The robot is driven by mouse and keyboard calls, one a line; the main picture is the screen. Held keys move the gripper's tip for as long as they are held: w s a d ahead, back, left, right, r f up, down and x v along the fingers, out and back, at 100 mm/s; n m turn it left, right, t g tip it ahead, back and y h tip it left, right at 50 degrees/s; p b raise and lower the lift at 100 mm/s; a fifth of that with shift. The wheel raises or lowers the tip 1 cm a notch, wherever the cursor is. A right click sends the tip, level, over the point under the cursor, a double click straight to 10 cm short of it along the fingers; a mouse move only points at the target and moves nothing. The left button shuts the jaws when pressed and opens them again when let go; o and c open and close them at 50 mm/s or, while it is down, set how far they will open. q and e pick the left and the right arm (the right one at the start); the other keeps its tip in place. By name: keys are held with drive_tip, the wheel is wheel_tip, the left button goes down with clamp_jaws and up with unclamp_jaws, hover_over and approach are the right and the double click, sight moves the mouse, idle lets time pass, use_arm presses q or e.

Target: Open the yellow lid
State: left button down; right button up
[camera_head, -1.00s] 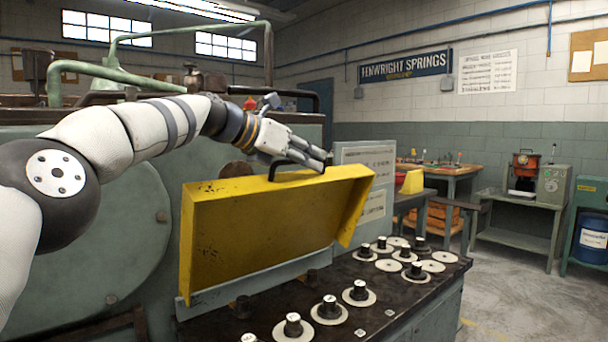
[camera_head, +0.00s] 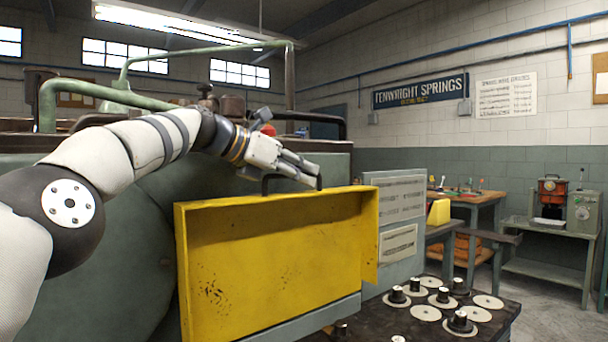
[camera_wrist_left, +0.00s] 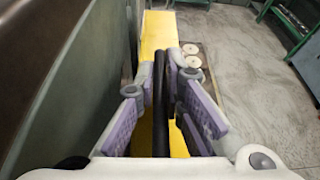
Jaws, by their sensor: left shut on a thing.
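The yellow lid (camera_head: 270,270) stands raised and nearly upright at the front of the green machine, its hollow inner side facing me. A black bar handle (camera_head: 292,178) runs along its top edge. My left gripper (camera_head: 308,172) is at the top edge of the lid, shut on the handle. In the left wrist view the dark handle (camera_wrist_left: 172,100) runs between the purple finger pads, with the yellow lid (camera_wrist_left: 159,32) beyond it. My right gripper is in neither view now.
A dark bench top (camera_head: 425,325) with several round discs and knobs lies below and right of the lid. Grey panels with printed sheets (camera_head: 400,197) stand behind the lid's right end. Green pipework (camera_head: 95,95) rises above the machine. Open floor lies to the right.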

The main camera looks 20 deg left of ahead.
use_arm(q)
drive_tip(key=shift+f, duration=0.4)
drive_tip(key=c, duration=1.7)
unclamp_jaws()
drive_tip(key=shift+w, duration=0.1)
drive_tip(key=shift+r, duration=0.1)
drive_tip(key=shift+a+r, duration=0.1)
drive_tip(key=shift+r, duration=0.05)
drive_tip(key=v, duration=1.2)
